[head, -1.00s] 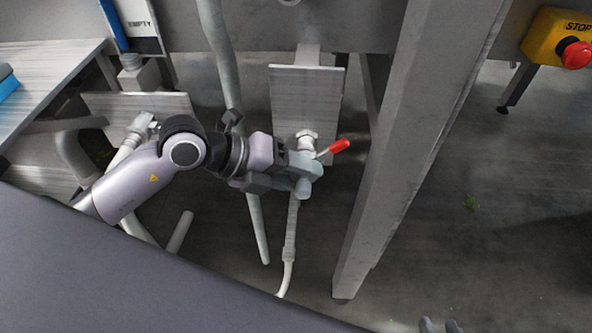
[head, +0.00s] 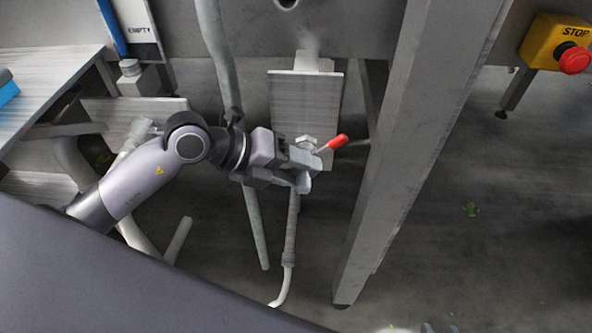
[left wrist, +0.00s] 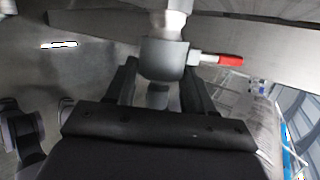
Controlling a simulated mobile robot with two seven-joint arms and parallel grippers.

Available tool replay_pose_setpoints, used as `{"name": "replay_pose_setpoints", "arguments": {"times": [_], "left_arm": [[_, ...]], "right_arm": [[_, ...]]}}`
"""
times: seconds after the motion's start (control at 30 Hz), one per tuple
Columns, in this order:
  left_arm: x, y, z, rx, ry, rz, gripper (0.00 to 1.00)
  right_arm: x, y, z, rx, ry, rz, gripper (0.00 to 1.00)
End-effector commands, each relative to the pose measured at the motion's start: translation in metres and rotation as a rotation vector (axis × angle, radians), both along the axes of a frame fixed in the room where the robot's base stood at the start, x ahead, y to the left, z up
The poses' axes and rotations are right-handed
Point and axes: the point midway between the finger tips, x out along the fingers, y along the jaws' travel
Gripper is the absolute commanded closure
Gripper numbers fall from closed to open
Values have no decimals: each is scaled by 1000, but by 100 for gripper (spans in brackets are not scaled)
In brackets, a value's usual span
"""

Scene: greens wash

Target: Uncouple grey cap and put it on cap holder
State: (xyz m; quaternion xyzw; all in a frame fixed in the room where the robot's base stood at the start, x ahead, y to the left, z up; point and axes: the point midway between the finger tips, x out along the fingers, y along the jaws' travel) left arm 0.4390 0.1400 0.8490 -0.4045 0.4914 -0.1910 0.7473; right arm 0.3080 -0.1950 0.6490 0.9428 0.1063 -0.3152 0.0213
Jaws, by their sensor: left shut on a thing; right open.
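My left gripper (head: 305,170) is shut on a grey cap, below the valve with the red lever (head: 338,142). In the left wrist view the grey cap (left wrist: 165,59) sits between the fingers, against a pale fitting (left wrist: 168,22) above it. I cannot tell whether they are still coupled. The red lever also shows in the left wrist view (left wrist: 230,60), beside the cap. My right gripper (left wrist: 38,108) appears open and empty at the left of the left wrist view. I cannot make out the cap holder.
A grey steel leg (head: 410,150) stands right of the valve. A pale pipe (head: 222,60) runs down left of it, and a hose (head: 291,235) hangs below my left gripper. A yellow stop box (head: 545,42) is at top right. Floor right of the leg is mostly clear.

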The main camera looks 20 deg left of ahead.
Motion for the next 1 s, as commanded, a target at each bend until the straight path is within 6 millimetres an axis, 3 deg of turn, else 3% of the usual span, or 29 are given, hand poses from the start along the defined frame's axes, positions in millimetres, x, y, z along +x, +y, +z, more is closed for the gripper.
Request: {"name": "replay_pose_setpoints", "arguments": {"times": [0.97, 1.0], "left_arm": [[24, 7, 1, -1, -4, 1, 84], [23, 7, 1, -1, -4, 1, 34]], "right_arm": [[0, 3, -1, 10, 0, -7, 57], [0, 3, -1, 10, 0, -7, 57]]}}
